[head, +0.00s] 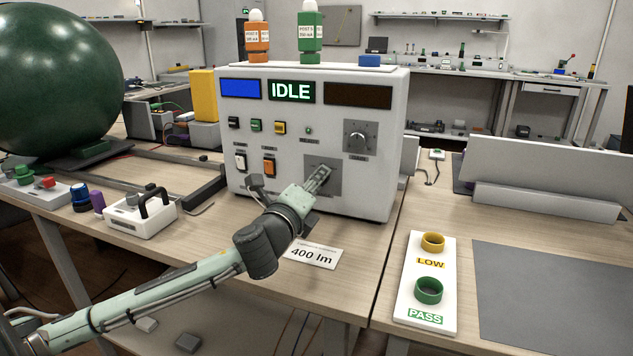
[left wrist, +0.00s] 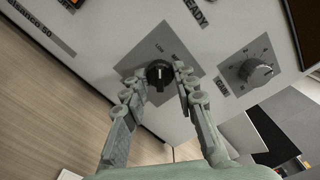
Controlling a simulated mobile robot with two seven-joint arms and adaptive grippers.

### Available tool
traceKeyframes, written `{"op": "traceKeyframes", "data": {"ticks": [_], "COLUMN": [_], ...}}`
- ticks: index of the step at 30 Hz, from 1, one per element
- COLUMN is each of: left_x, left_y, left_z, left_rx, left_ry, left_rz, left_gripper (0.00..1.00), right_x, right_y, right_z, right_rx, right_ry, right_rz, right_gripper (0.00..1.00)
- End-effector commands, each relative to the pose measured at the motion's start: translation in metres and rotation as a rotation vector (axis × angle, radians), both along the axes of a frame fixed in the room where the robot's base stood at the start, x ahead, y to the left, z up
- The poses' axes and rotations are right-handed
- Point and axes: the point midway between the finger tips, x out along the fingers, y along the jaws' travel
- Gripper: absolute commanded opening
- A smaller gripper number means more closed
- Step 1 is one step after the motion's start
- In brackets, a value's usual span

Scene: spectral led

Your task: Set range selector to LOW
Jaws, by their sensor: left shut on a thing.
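The range selector is a small black knob (left wrist: 158,74) with a pale pointer line, on a dark grey square plate (left wrist: 160,48) of the white instrument box. The plate also shows in the head view (head: 331,168), where my gripper hides the knob. My left gripper (head: 320,180) reaches the plate from the lower left. In the left wrist view its fingers (left wrist: 157,80) stand on both sides of the knob and are shut on it. The markings above the knob are too small to read surely. My right gripper is not in view.
A GAIN dial (left wrist: 254,70) sits beside the selector. The box's display (head: 291,92) reads IDLE. A 400 lm card (head: 313,254) lies in front. Orange (head: 256,38) and green (head: 309,36) posts stand on top. A white board (head: 427,285) marked LOW and PASS lies at right.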

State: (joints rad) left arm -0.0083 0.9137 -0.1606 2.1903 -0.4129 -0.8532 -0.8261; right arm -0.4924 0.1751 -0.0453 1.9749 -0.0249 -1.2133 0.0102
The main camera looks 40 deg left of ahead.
Motion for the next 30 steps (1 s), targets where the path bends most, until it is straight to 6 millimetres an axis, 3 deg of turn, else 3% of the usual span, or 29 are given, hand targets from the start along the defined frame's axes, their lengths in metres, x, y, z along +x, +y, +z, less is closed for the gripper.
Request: {"op": "traceKeyframes", "data": {"ticks": [12,13,18,30], "left_x": [0.0003,0.0003,0.0002,-0.0092], "left_y": [0.0010,0.0010,0.0007,-0.0024], "left_z": [0.0011,0.0011,0.0008,-0.0012], "left_rx": [-0.009,-0.009,-0.009,-0.008], "left_ry": [-0.005,-0.005,-0.003,0.000], "left_rz": [0.002,0.002,0.002,-0.001], "left_gripper": [0.00,0.29,0.49,0.49], "right_x": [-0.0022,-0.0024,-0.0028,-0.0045], "right_y": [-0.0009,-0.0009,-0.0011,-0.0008], "right_z": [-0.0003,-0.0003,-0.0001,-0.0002], "right_rx": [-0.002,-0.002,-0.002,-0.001], "right_ry": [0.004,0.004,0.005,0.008], "right_rz": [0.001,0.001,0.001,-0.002], "right_gripper": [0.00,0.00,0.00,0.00]}}
